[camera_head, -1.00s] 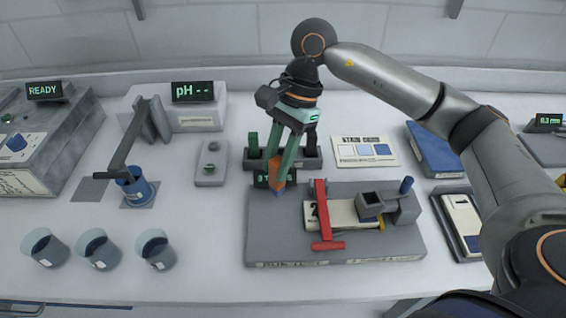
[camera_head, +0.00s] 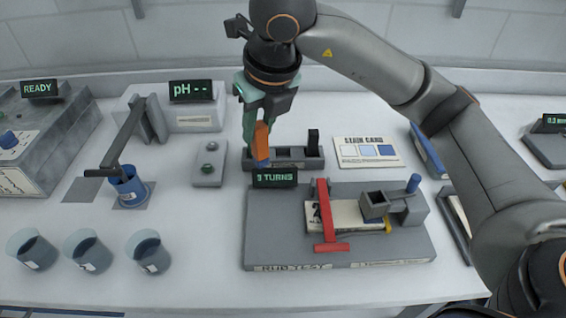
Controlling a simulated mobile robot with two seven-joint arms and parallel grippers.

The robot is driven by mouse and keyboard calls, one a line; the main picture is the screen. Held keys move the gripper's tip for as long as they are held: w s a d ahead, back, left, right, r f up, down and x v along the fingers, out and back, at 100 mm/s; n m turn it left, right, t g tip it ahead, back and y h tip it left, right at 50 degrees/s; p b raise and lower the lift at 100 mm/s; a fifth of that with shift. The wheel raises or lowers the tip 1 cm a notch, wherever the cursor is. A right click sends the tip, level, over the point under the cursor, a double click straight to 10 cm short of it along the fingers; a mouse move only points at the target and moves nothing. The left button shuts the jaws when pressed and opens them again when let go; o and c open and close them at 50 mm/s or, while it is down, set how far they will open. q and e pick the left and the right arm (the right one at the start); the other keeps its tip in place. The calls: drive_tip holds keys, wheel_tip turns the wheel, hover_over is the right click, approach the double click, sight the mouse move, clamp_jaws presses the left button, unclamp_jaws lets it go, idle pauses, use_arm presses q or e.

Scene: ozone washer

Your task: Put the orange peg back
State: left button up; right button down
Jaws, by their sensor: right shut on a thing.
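My right gripper (camera_head: 258,122) is shut on the orange peg (camera_head: 261,138). The peg is upright with a slight tilt, and its lower end is blue. It hangs at the left part of the grey peg rack (camera_head: 300,163), overlapping it in the picture. I cannot tell whether its tip touches the rack. A black peg (camera_head: 313,141) stands in the rack's right end, and the middle of the rack shows open slots. The rack's left end is partly hidden behind my gripper. My left gripper is not in view.
A small display reading "3 TURNS" (camera_head: 275,177) stands in front of the rack. The grey rub test base (camera_head: 340,252) with a red arm (camera_head: 331,246) lies nearer. A stain card (camera_head: 366,151) lies right of the rack. A grey button box (camera_head: 208,172) is to the left.

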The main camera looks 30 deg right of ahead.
drive_tip(key=shift+w+r+m+h, duration=0.1)
drive_tip(key=shift+r+m+h, duration=0.15)
drive_tip(key=shift+m, duration=0.55)
drive_tip(key=shift+w+d+f, duration=0.2)
drive_tip(key=shift+w, duration=0.05)
drive_tip(key=w+d+f, duration=0.3)
drive_tip(key=f, duration=0.1)
drive_tip(key=w+d+f+p, duration=0.1)
drive_tip(key=w+d+f, duration=0.2)
drive_tip(key=f, duration=0.1)
drive_tip(key=w+d+f, duration=0.3)
drive_tip(key=f, duration=0.1)
drive_tip(key=shift+w+d+f, duration=0.2)
drive_tip(key=shift+d, duration=0.05)
drive_tip(key=shift+f, duration=0.1)
drive_tip(key=shift+f, duration=0.1)
drive_tip(key=c, duration=0.7)
unclamp_jaws()
drive_tip(key=shift+o, duration=0.2)
